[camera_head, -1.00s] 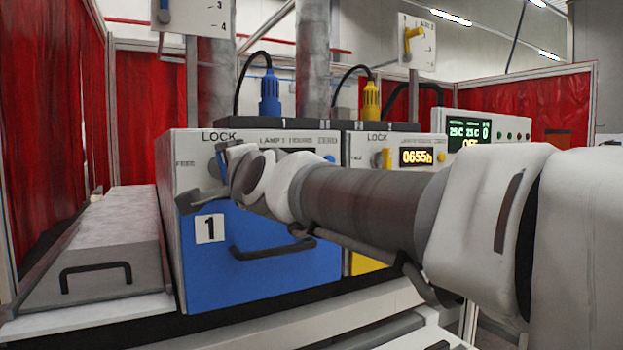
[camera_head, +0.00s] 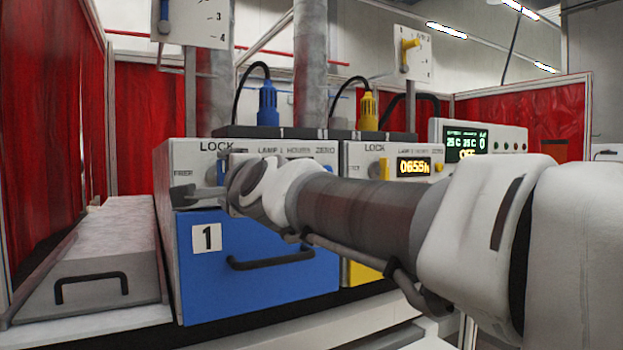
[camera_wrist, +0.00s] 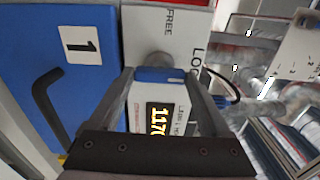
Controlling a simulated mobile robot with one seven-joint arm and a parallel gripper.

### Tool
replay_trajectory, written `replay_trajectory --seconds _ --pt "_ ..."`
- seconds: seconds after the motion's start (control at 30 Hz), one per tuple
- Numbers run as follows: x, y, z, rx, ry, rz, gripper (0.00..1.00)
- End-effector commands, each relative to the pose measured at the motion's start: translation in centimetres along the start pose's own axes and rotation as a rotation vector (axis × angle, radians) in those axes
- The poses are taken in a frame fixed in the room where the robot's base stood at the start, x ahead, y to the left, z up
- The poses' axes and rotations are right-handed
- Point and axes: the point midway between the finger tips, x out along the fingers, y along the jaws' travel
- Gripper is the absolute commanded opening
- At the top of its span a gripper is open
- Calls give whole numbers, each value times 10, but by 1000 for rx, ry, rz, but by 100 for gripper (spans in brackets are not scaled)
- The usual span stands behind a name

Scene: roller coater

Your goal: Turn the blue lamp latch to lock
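The blue lamp latch (camera_wrist: 160,75) is on the white upper panel of the blue lamp unit, between my fingers in the wrist view. My gripper (camera_wrist: 162,73) is open, with one finger near each end of the handle. I cannot tell whether a finger touches it. In the head view my fingers (camera_head: 185,194) point left along the panel.
The blue drawer front (camera_head: 275,282) with a dark handle (camera_head: 270,260) lies below. A yellow latch (camera_head: 384,168) is on the unit to the right. A grey tray with a handle (camera_head: 92,284) is at left. A lit hours display (camera_wrist: 157,119) shows between my fingers.

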Motion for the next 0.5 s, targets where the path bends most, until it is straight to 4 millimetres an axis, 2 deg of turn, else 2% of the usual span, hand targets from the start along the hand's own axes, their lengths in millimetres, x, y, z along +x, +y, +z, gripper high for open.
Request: replay_trajectory --seconds 0.03,0.1,0.37,0.5 --pt "0 0 0 1 0 -1 91" --pt "0 0 0 0 0 -1 100" --pt "-1 0 0 -2 0 -1 100" --pt "-11 0 0 -3 -1 -1 100"
